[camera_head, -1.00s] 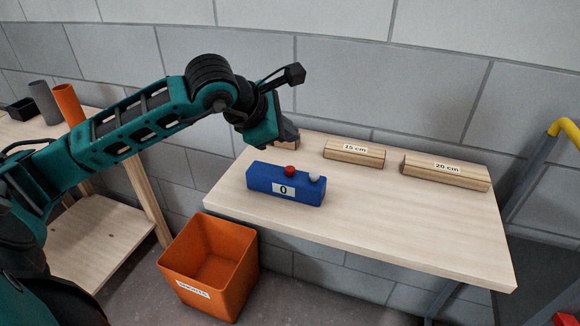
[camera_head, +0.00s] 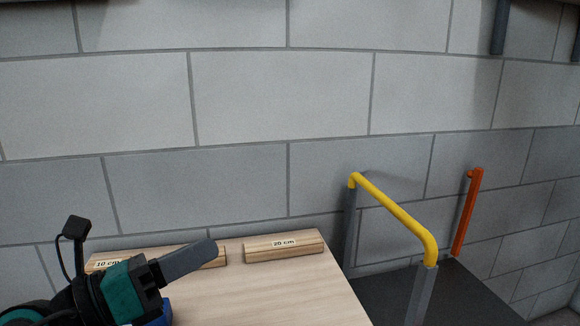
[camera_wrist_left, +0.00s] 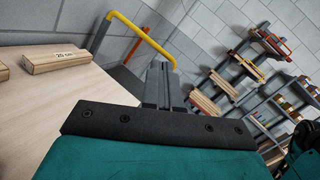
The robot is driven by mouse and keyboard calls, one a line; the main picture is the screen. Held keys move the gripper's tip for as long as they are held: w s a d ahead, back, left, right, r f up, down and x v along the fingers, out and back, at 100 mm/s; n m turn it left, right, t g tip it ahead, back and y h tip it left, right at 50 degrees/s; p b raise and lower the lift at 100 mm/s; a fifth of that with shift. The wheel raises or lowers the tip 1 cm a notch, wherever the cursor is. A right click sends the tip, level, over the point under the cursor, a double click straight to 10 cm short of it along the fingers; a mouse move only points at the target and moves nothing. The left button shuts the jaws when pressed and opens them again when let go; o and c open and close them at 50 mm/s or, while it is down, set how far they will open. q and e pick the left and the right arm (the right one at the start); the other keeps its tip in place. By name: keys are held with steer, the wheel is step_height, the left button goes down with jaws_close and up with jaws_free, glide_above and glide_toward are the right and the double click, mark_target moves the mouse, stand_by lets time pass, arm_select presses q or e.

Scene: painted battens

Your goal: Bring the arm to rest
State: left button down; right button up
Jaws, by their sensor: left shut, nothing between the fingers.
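My left gripper (camera_head: 190,262) is at the lower left of the head view, above the wooden table (camera_head: 300,293). Its fingers are together, point right and hold nothing. In the left wrist view the shut fingers (camera_wrist_left: 161,82) stand in the middle, with the table (camera_wrist_left: 50,108) to their left. My right gripper is in neither view.
A batten marked 20 cm (camera_head: 284,246) and one marked 10 cm (camera_head: 105,264) lie along the table's back. A blue block (camera_head: 158,312) is mostly hidden behind my gripper. A yellow rail (camera_head: 395,214) stands right of the table. Racks with battens (camera_wrist_left: 215,92) show in the wrist view.

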arm_select(q)
steer(key=w+a+r+n+t+y, duration=0.1)
steer(key=a+n+t+y, duration=0.3)
steer(key=n, duration=0.5)
steer(key=a+r+n+t+y, duration=0.1)
steer(key=a+n+t+y, duration=0.25)
steer(key=n+t, duration=0.4)
steer(key=s+a+f+n+g+y, duration=0.25)
steer(key=f+n+g+y, duration=0.3)
steer(key=f+n, duration=0.35)
steer(key=s+a+f+n+g+y, duration=0.1)
steer(key=a+f+n+g+y, duration=0.4)
steer(key=f+n, duration=0.4)
steer(key=s+d+f+n+g+h, duration=0.1)
steer(key=s+d+f+n+g, duration=0.1)
steer(key=s+d+f+g, duration=0.45)
steer(key=s+d+f+n+g+h, duration=0.1)
steer(key=s+f+n+g+h, duration=0.15)
steer(key=s+f, duration=0.55)
steer(key=w+d+f+t+h+p, duration=0.1)
steer(key=w+d+f+t, duration=0.1)
steer(key=w+f+t, duration=0.3)
steer(key=shift+w+d+f+t, duration=0.15)
steer(key=shift+w+f+t, duration=0.2)
steer(key=shift+t, duration=0.75)
